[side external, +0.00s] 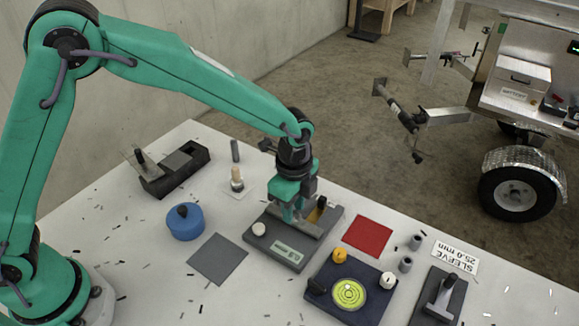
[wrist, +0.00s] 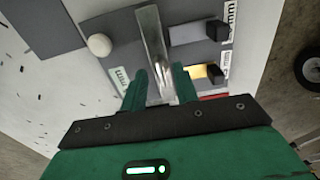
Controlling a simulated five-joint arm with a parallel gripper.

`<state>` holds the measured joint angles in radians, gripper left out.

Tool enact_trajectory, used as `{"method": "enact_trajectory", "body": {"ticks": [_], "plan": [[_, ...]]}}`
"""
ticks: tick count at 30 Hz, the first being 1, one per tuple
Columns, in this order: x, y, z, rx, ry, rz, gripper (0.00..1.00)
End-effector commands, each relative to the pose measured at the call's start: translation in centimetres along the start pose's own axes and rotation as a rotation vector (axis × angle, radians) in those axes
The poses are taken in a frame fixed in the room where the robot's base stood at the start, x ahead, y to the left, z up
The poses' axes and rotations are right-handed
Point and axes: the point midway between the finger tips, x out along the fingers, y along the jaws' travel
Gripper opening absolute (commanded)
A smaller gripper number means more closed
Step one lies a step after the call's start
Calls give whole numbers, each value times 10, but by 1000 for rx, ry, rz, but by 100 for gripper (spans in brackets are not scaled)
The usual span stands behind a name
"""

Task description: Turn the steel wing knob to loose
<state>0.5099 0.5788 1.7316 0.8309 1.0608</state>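The steel wing knob (wrist: 152,40) shows in the wrist view as a long, shiny upright bar on a grey panel (wrist: 122,50). Its near end lies between the two green fingers of my gripper (wrist: 160,85). The fingers are apart, one on each side of the bar; I cannot tell whether either touches it. In the side external view my gripper (side external: 292,215) is low over the grey panel (side external: 262,243) and hides most of the knob.
A red mat (side external: 368,235), a blue canister (side external: 185,221) and a dark plate with a green level (side external: 348,292) stand nearby.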

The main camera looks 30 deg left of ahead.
Motion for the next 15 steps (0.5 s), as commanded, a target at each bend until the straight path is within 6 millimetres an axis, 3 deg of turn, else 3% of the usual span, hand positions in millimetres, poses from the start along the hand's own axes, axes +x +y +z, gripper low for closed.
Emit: {"method": "enact_trajectory", "body": {"ticks": [7, 12, 15], "plan": [[1, 0, 0, 0, 0, 0, 30], [1, 0, 0, 0, 0, 0, 0], [1, 0, 0, 0, 0, 0, 0]]}}
